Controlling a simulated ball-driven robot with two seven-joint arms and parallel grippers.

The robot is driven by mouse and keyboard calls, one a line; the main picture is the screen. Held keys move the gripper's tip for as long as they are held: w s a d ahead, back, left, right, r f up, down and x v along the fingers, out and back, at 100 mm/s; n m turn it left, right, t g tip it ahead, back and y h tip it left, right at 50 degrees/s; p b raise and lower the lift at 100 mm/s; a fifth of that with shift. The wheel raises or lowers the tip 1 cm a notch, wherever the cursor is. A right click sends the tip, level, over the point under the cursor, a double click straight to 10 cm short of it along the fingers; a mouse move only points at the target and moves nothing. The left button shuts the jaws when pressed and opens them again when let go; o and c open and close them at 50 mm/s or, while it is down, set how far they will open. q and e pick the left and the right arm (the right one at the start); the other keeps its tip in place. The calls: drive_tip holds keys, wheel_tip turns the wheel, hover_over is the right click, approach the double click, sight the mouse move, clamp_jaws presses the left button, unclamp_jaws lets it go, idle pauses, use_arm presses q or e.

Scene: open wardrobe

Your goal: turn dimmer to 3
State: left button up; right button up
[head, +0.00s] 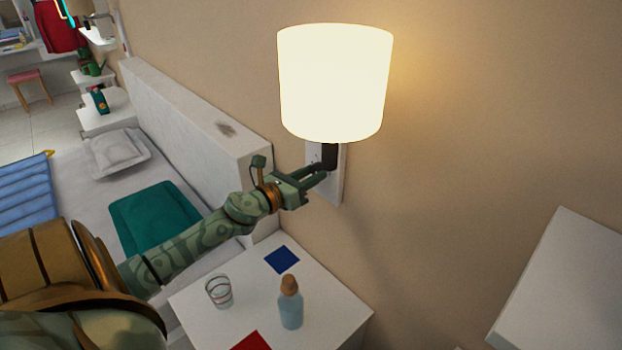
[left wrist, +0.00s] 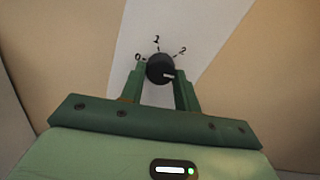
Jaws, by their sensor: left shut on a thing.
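The dimmer knob (left wrist: 160,68) is a round black dial with a white pointer line, on a pale wall plate (left wrist: 165,25). Marks 0, 1 and 2 show around it in the left wrist view. The pointer line points right and slightly down, below the 2; a mark there is hidden by my gripper. My left gripper (left wrist: 160,75) has its two green fingers on either side of the knob, shut on it. In the head view the left gripper (head: 318,178) reaches the wall plate (head: 335,190) under a lit white lamp shade (head: 334,85). My right gripper is not in view.
A white bedside table (head: 330,310) below holds a glass (head: 219,291), a bottle with a cork-coloured top (head: 290,305), a blue square (head: 282,259) and a red square (head: 252,341). A bed with a headboard (head: 190,110) stands left. A white slab (head: 565,290) is at right.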

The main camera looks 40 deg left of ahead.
use_arm(q)
drive_tip(key=shift+f+m+b, duration=0.2)
drive_tip(key=shift+m+b, duration=0.1)
drive_tip(key=shift+m, duration=0.8)
drive_tip(key=o, duration=0.9)
drive_tip(key=shift+c, duration=0.2)
drive_tip(key=shift+o, duration=0.4)
drive_tip(key=shift+r, duration=0.1)
drive_tip(key=shift+s, duration=0.1)
drive_tip(key=s+a+b, duration=0.1)
drive_tip(key=s, duration=1.5)
drive_tip(key=shift+a+b, duration=0.2)
drive_tip(key=shift+b, duration=0.15)
